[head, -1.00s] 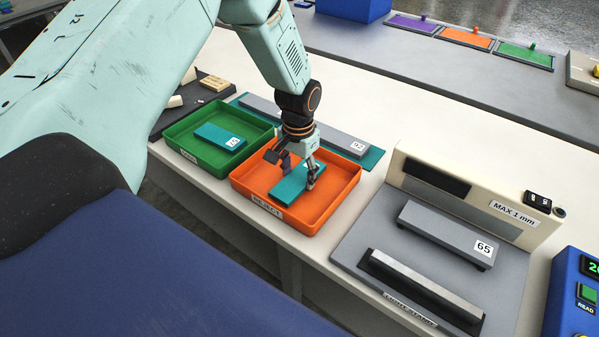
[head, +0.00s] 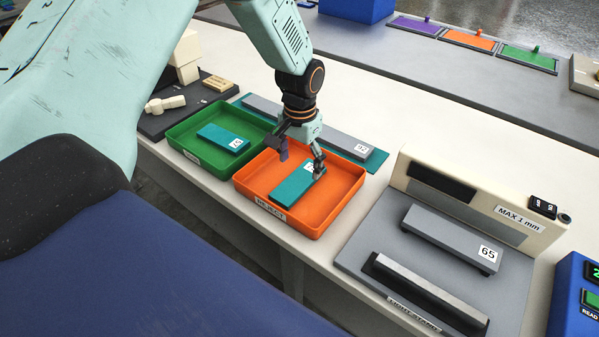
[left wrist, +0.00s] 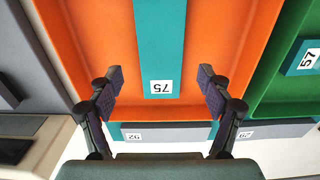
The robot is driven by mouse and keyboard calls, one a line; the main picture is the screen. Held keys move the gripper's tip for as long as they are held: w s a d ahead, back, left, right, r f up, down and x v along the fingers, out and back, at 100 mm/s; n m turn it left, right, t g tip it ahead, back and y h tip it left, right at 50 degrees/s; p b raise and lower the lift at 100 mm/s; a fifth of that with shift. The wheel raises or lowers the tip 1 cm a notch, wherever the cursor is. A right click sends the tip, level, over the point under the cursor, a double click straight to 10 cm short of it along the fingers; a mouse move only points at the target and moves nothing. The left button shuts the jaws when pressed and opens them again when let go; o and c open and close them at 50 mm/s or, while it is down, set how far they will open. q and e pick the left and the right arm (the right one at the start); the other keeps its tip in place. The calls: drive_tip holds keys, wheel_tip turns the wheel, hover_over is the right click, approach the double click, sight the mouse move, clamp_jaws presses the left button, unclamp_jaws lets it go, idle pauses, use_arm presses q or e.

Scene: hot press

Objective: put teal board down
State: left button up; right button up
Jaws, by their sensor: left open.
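A teal board (head: 296,187) lies flat in the orange tray labelled REJECT (head: 331,206). In the left wrist view the board (left wrist: 162,45) carries a tag that reads 75, and the orange tray (left wrist: 100,60) shows around it. My left gripper (head: 302,165) is open, with its fingers spread to either side of the board's tagged end and clear of it. In the left wrist view the gripper (left wrist: 160,85) shows empty, with a gap between each finger and the board. My right gripper is not in view.
A green tray (head: 180,135) on the left holds another teal board (head: 222,138). Behind the trays lies a long grey bar (head: 345,144) on a teal strip. A grey fixture with a bar tagged 65 (head: 445,235) stands on the right.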

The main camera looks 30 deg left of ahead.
sight(300, 180)
use_arm(q)
wheel_tip(300, 180, up, 8)
drive_tip(key=shift+d, duration=0.15)
idle(0.3)
